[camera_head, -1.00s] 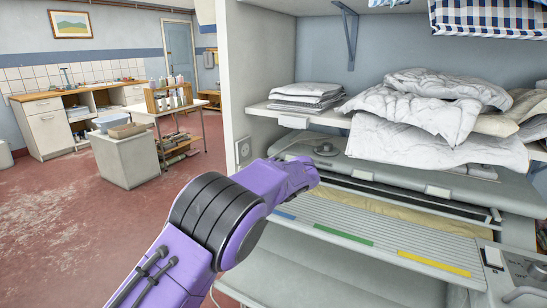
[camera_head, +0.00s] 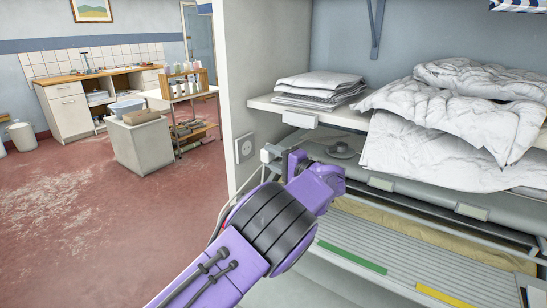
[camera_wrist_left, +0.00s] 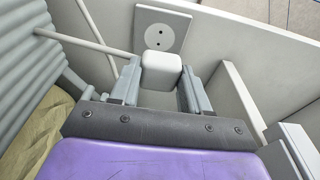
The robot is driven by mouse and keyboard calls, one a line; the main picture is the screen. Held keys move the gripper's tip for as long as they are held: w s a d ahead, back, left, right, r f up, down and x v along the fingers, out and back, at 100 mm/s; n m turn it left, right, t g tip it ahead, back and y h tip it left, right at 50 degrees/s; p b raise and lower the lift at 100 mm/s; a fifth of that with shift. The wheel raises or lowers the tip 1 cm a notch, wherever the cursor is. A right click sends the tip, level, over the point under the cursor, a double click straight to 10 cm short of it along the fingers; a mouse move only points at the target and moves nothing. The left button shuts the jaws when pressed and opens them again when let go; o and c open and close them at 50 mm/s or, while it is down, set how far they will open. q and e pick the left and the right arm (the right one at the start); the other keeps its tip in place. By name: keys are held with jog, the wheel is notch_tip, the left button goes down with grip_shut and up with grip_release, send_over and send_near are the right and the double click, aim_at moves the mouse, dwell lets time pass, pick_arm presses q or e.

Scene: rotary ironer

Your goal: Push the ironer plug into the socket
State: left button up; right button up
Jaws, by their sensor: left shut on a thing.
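The white socket (camera_head: 244,148) is on the side panel left of the ironer. In the left wrist view the socket plate (camera_wrist_left: 160,30) shows two dark holes. The pale plug (camera_head: 269,153) is a rounded block held at the tip of my left gripper (camera_head: 283,161). In the wrist view the plug (camera_wrist_left: 160,70) sits between the two grey fingers and covers the plate's lower edge. In the head view the plug is a little right of the socket, apparently apart from it. Its prongs are hidden. My right gripper is not in view.
The ironer (camera_head: 400,245) with its slatted front lies right of my left arm. A shelf (camera_head: 345,115) with folded linen is above. A pale cord (camera_head: 221,208) hangs left of my wrist. Open red floor (camera_head: 90,230) lies left.

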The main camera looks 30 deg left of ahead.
aim_at(262, 153)
pick_arm(q)
jog(key=shift+w+a, duration=0.25)
jog(key=shift+a, duration=0.1)
jog(key=x, duration=0.1)
jog(key=p+x, duration=0.1)
jog(key=x, duration=0.1)
jog(key=shift+s+a, duration=0.35)
jog(key=shift+p+x, duration=0.45)
jog(key=shift+x, duration=0.35)
jog(key=shift+f, duration=0.15)
jog(key=shift+s+b, duration=0.1)
jog(key=shift+b, duration=0.4)
jog(key=shift+b, duration=0.45)
dwell(0.7)
jog(key=shift+b, duration=0.4)
